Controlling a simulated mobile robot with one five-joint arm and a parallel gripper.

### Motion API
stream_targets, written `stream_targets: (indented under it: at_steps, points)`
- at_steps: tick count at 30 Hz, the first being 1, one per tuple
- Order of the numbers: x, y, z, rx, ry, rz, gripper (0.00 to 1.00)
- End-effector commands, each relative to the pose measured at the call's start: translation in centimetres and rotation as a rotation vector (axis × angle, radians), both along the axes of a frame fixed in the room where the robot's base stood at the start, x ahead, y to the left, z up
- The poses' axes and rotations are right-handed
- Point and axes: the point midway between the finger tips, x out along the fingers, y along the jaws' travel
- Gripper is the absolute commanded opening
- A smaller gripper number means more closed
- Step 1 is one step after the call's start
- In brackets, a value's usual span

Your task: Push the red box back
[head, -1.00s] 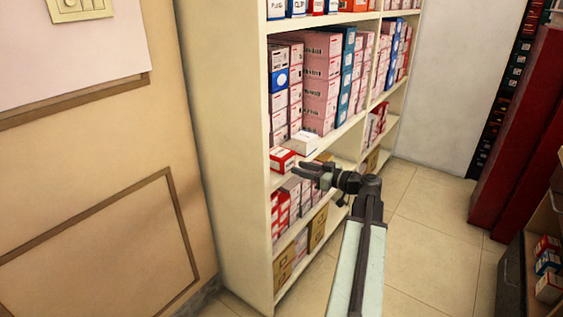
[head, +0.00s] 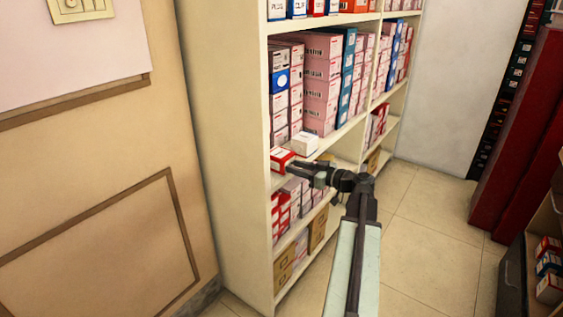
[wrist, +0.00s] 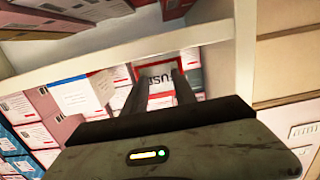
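The red box (head: 280,160), red with a white top, sits at the front left end of the middle shelf, close to the side panel. In the wrist view its red-edged white face (wrist: 162,87) shows between and beyond my fingers. My gripper (head: 293,168) is at the shelf front with its fingertips right at the box. I cannot tell whether they touch it. In the wrist view the two fingers (wrist: 160,72) stand apart with nothing held between them. The fingers hide part of the box.
A white box (head: 305,143) stands just right of the red box. The cream shelf side panel (head: 228,150) rises at left. Boxes also fill the lower shelf. Open tiled floor (head: 425,225) lies to the right.

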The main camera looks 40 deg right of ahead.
Motion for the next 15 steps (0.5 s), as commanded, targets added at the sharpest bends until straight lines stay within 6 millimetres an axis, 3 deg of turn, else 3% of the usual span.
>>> stream_targets:
  at_steps: [15]
  points:
    - [2.3, 0.5, 0.0, 0.000, 0.000, 0.000, 0.33]
